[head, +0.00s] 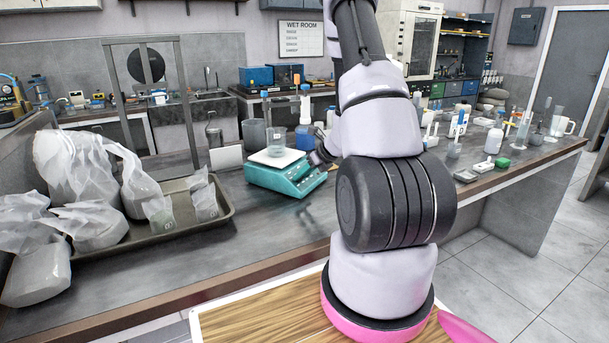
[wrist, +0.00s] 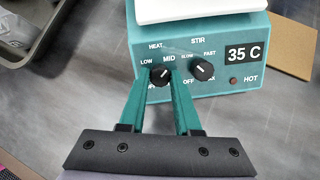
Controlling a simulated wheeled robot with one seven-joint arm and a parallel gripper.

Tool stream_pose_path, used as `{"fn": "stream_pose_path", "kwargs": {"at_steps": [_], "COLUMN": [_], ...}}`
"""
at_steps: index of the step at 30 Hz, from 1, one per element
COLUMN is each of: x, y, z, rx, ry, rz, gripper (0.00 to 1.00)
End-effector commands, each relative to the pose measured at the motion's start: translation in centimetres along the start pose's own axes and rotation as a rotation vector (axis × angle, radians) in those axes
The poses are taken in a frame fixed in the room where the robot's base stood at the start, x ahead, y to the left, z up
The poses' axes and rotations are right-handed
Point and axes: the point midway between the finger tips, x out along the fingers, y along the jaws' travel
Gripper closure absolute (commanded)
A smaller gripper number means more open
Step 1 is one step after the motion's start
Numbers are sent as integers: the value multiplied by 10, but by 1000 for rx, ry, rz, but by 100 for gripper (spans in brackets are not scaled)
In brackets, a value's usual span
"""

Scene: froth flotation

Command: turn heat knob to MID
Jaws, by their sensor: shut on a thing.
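The teal hot plate stirrer (head: 285,178) stands on the bench with a white top, and its front panel (wrist: 235,82) fills the upper wrist view. The black heat knob (wrist: 160,75) is on the left of the panel, with LOW to its upper left and MID just above. Its white mark looks tilted up and slightly right. My gripper (wrist: 162,78) has its two teal fingers on either side of this knob, shut on it. The fingers hide part of the lower labels.
The stir knob (wrist: 202,70) sits close to the right finger. The display (wrist: 243,54) reads 35 C. A glass beaker (head: 276,142) stands on the hot plate. A tray of bags (head: 225,212) lies to the left; bottles (head: 494,138) and small items stand at the right.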

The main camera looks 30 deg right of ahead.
Motion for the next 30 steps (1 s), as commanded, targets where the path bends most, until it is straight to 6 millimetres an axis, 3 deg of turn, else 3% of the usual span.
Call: {"fn": "stream_pose_path", "kwargs": {"at_steps": [5,6,8,23,30], "x": [-2,-2,-2,-1,-28], "y": [-6,-6,-5,-2,-2], "z": [6,6,5,2,2], "rx": [1,1,0,-1,-2], "ry": [-13,-13,-11,-3,-5], "rz": [-11,-11,-10,-3,-4], "gripper": [100,61,38,38,38]}}
